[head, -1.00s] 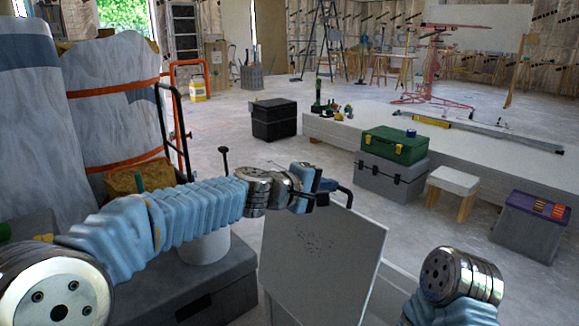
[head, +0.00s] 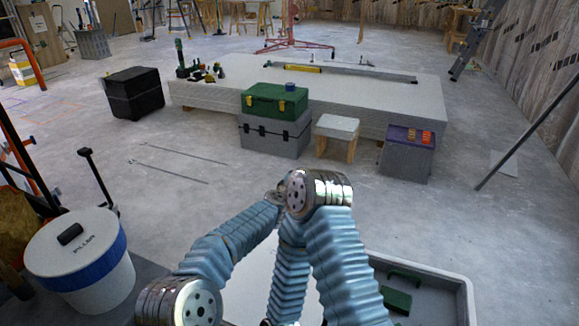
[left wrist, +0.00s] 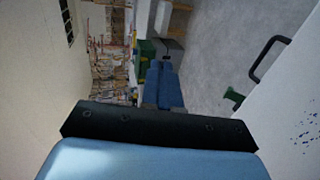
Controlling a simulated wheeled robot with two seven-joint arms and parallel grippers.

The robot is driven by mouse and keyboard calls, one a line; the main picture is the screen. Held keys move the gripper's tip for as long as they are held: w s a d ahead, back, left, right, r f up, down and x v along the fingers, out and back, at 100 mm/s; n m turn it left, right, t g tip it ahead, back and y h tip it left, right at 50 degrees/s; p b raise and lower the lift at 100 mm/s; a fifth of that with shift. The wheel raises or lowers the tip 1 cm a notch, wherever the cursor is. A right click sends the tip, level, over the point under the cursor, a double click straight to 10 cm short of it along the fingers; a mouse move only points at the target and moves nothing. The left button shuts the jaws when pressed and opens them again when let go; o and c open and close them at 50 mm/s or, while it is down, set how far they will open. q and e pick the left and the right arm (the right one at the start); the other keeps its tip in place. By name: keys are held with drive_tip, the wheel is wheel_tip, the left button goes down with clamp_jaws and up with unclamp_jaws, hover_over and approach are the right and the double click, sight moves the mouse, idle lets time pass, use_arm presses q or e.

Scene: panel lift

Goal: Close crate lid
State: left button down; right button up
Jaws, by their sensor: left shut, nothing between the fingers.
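The open grey crate (head: 462,290) is at the bottom right of the head view. A green object (head: 397,300) lies inside it. A white panel, apparently the lid (head: 258,275), shows between my sleeved arms, mostly hidden by them. In the left wrist view, a white speckled panel (left wrist: 292,115), probably the same lid, stands at the right. A black handle (left wrist: 268,55) is by its edge. My left gripper (left wrist: 164,85) has its blue fingers together and empty, apart from this panel. Neither gripper shows clearly in the head view.
A lidded white bucket (head: 80,270) stands at left. A green toolbox (head: 273,100) on a grey box (head: 275,135), a stool (head: 337,130) and a purple-topped box (head: 408,155) stand beyond my arms, before a low white platform (head: 215,95). Open floor lies between.

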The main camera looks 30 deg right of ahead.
use_arm(q)
drive_tip(key=shift+w+d+f+p, duration=0.15)
drive_tip(key=shift+w+d+f, duration=0.2)
drive_tip(key=shift+f, duration=0.3)
drive_tip(key=shift+w+d+f+p, duration=0.2)
drive_tip(key=shift+d+f, duration=0.25)
drive_tip(key=shift+f, duration=0.15)
use_arm(e)
drive_tip(key=shift+w+d+r, duration=0.1)
drive_tip(key=shift+w+r, duration=0.35)
drive_tip(key=shift+w, duration=0.05)
